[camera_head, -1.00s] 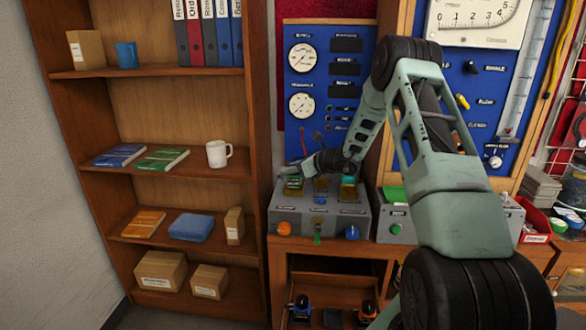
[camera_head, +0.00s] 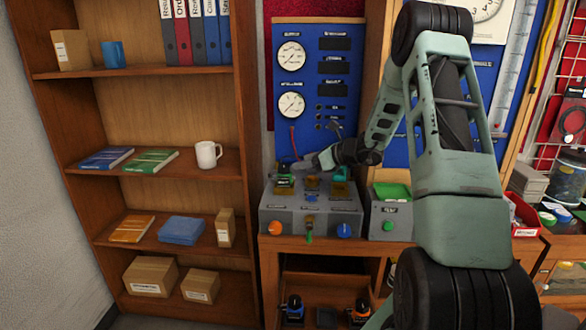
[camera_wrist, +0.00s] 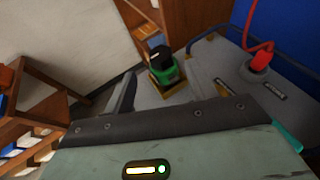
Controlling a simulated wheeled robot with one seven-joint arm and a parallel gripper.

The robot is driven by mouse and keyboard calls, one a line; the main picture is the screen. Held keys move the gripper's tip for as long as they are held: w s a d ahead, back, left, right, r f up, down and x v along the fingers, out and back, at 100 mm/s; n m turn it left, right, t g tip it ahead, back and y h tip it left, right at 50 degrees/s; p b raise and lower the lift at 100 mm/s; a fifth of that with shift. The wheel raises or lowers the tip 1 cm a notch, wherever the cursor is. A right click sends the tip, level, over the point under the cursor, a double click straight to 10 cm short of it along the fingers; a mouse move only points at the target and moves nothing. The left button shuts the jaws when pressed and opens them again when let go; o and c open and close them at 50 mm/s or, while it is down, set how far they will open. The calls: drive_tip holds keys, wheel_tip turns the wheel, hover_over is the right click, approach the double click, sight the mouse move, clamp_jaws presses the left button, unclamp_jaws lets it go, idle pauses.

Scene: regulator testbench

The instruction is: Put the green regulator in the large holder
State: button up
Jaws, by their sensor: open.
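The green regulator (camera_wrist: 166,72), with a black knob on top, stands upright in a yellowish square holder (camera_wrist: 174,89) on a grey bench box in the wrist view. In the head view the regulator (camera_head: 284,181) is at the box's left end. My gripper (camera_head: 298,166) is open and empty, above and just right of the regulator. One dark finger shows in the wrist view, apart from the regulator. Two more yellowish holders sit on the box, in the middle (camera_head: 312,183) and at the right (camera_head: 339,188). I cannot tell which holder is the large one.
The grey bench box (camera_head: 325,217) has orange, green and blue knobs on its front. A red cable plug (camera_wrist: 260,62) stands on its top. A smaller grey box (camera_head: 390,220) with a green top is to the right. A blue gauge panel (camera_head: 313,80) rises behind.

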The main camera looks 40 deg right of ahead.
drive_tip(key=s+a+r+n+g+y, duration=0.1)
drive_tip(key=s+a+n+g+y, duration=0.5)
drive_tip(key=a, duration=1.1)
drive_tip(key=s+a+r+n+g+h, duration=0.1)
drive_tip(key=a+n+g, duration=0.2)
drive_tip(key=a+n, duration=1.05)
drive_tip(key=s+a+n+g+h, duration=0.45)
drive_tip(key=s+a+n, duration=0.35)
drive_tip(key=s+a, duration=0.75)
drive_tip(key=s+a+n+h, duration=0.1)
drive_tip(key=s+n+h, duration=0.2)
drive_tip(key=s+n, duration=0.8)
drive_tip(key=shift+a+f+n+h, duration=0.35)
drive_tip(key=shift+a+n, duration=0.05)
drive_tip(key=shift+n, duration=0.65)
drive_tip(key=shift+s+t, duration=0.1)
drive_tip(key=shift+t, duration=0.15)
